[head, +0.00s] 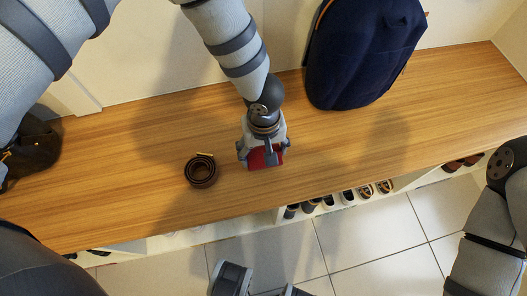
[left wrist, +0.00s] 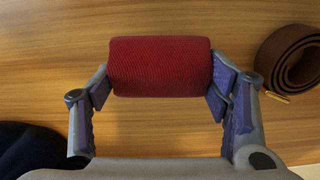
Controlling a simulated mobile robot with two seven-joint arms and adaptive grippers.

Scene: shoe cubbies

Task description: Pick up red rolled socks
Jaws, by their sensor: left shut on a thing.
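The red rolled socks (left wrist: 160,66) form a ribbed red cylinder, lying crosswise between the two fingers of my left gripper (left wrist: 160,88) in the left wrist view. The finger pads press on both ends of the roll. In the head view my left gripper (head: 263,150) points down over the wooden bench, and part of the red socks (head: 265,158) shows between its fingers. I cannot tell whether the socks touch the bench or hang just above it.
A coiled brown belt (head: 201,170) lies on the wooden bench (head: 330,140) left of the gripper. A dark blue backpack (head: 362,50) stands at the back, and a dark bag (head: 32,148) sits at the far left. Several shoes (head: 347,195) sit in cubbies under the front edge.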

